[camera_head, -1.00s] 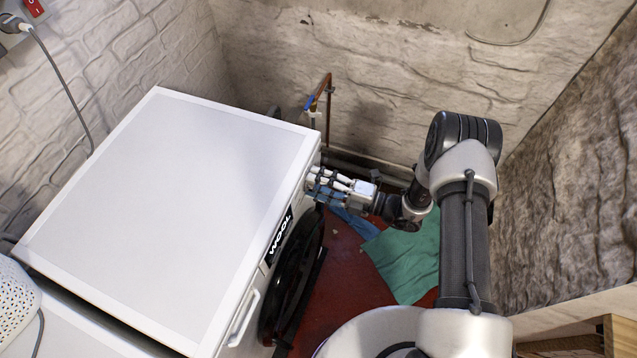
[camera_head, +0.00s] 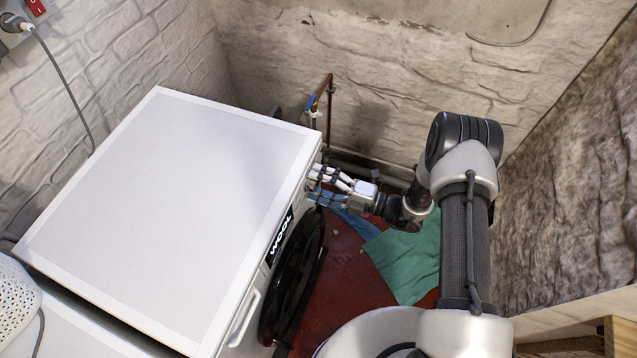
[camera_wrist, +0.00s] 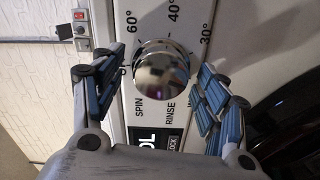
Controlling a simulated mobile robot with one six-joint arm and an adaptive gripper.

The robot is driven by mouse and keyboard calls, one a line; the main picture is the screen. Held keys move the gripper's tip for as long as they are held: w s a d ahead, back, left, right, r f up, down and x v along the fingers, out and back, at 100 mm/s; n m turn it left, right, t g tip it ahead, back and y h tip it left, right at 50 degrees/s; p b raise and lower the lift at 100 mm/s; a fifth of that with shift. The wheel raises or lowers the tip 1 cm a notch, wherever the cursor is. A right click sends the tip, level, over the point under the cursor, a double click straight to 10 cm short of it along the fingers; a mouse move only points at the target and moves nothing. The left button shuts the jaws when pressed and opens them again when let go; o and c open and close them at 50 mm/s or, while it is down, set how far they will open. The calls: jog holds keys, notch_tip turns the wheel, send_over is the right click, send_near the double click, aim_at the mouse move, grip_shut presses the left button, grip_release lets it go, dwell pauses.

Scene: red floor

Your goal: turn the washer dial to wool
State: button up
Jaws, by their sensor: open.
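The washer dial (camera_wrist: 160,78) is a round chrome knob, centred in the wrist view. Printed marks ring it: 60°, 40°, 30°, SPIN, RINSE and a partly hidden W. I see no clear pointer on the knob. The washer display (camera_head: 281,238) reads WOOL in the head view; in the wrist view only its end shows below the dial. My gripper (camera_head: 317,184) is at the far end of the washer's front panel. In the wrist view its blue-padded fingers (camera_wrist: 161,76) are open, one on each side of the dial, with visible gaps to it.
The white washer (camera_head: 165,215) has a bare top. Its dark round door (camera_head: 294,278) is on the front, below the panel. A copper pipe (camera_head: 328,110) stands behind my gripper near the wall. Teal cloth (camera_head: 407,262) lies on the red floor (camera_head: 345,285).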

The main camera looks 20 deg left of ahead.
jog(key=s+d, duration=0.1)
jog(key=d, duration=1.1)
jog(key=s+d+r+n+g+h, duration=0.1)
jog(key=s+r+n+g+h, duration=0.25)
jog(key=r+n, duration=0.65)
jog(key=s+d+r+n+g+h, duration=0.1)
jog(key=s+r+n+g+h, duration=0.2)
jog(key=r+n, duration=0.65)
jog(key=s+d+r+n+t+h, duration=1)
jog(key=s+d+r+n+h, duration=0.1)
jog(key=n, duration=0.8)
notch_tip(320, 180, up, 2)
jog(key=s+d, duration=0.1)
jog(key=d, duration=0.1)
jog(key=shift+s+d+r, duration=0.15)
jog(key=shift+s+d, duration=0.05)
jog(key=shift+d, duration=0.2)
jog(key=shift+h, duration=0.25)
jog(key=shift+c, duration=0.2)
